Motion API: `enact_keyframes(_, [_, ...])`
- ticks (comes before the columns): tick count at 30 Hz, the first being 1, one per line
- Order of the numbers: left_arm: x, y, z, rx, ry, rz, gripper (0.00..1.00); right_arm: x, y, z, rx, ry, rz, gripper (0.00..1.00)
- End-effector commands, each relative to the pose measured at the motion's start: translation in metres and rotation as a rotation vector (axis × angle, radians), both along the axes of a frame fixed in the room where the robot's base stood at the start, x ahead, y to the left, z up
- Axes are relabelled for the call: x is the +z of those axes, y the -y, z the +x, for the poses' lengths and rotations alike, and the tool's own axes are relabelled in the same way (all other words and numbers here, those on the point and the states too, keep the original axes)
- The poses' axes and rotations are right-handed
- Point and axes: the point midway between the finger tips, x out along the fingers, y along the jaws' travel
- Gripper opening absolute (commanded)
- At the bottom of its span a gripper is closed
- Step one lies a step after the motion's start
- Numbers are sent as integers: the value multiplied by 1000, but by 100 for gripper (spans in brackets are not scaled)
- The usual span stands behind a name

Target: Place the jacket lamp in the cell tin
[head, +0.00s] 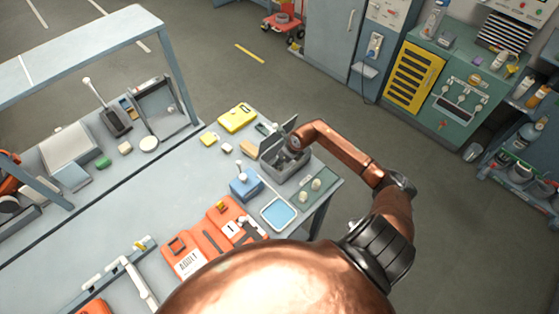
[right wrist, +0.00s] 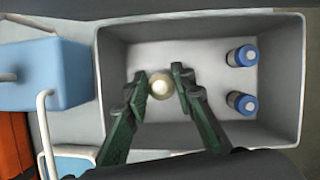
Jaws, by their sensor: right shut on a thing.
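The cell tin is an open grey box (head: 283,171) near the table's far right corner, with its lid raised. The tin (right wrist: 277,62) fills most of the right wrist view, and two blue-and-white cells (right wrist: 242,56) (right wrist: 242,102) stand at its right side. My right gripper (right wrist: 160,86) reaches down over the tin and is shut on a small pale round thing (right wrist: 160,88), seemingly the jacket lamp. The lamp shows over the tin's floor; its height above it cannot be told. In the head view my right gripper (head: 291,152) hides the lamp. My left gripper is not in view.
A blue box with a white handle (head: 245,186) stands left of the tin. A light blue tray (head: 278,214), a green tray with two knobs (head: 315,190), orange jackets (head: 190,249) and a yellow case (head: 237,118) lie nearby. Floor is open beyond the table's right edge.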

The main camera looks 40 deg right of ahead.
Motion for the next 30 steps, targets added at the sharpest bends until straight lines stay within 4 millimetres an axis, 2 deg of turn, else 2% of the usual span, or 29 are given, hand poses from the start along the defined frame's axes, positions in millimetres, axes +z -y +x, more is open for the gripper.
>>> enact_keyframes(8, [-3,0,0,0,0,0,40,-2,0,0,1,0,-1,0])
enact_keyframes(9, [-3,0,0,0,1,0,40,-3,0,0,1,0,-1,24])
enact_keyframes(16, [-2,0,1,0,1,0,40,-2,0,0,1,0,0,40])
enact_keyframes(25, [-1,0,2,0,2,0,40,-1,0,0,1,1,0,41])
enact_keyframes(30, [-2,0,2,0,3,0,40,13,3,-4,3,3,-4,41])
